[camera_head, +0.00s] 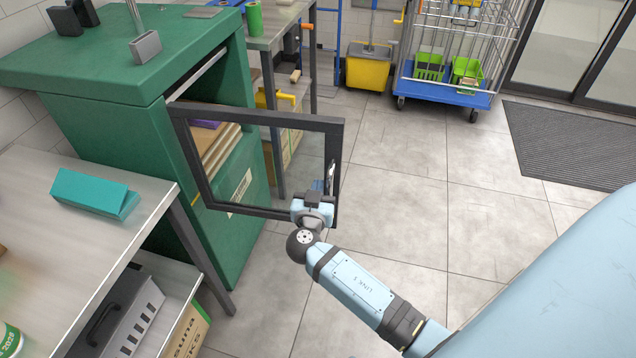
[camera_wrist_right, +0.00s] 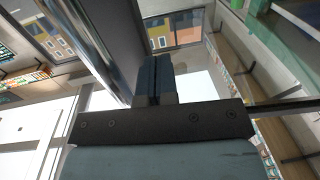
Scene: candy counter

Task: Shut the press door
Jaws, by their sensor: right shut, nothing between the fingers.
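The press (camera_head: 115,55) is a green cabinet at the left of the head view. Its door (camera_head: 265,118), a dark frame around a clear pane, stands open and swung out to the right, with stacked boards (camera_head: 215,145) showing inside the press. My right gripper (camera_head: 322,186) is at the door's lower free corner, fingers shut and empty. In the right wrist view the shut fingers (camera_wrist_right: 154,80) are close beside a dark bar, likely the door frame (camera_wrist_right: 108,40); I cannot tell whether they touch. My left gripper is not in view.
A steel table (camera_head: 150,195) with a teal block (camera_head: 95,192) stands at the front left. A workbench (camera_head: 275,25) stands behind the press. A yellow bucket (camera_head: 368,68) and a blue wheeled cage cart (camera_head: 445,92) are at the back.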

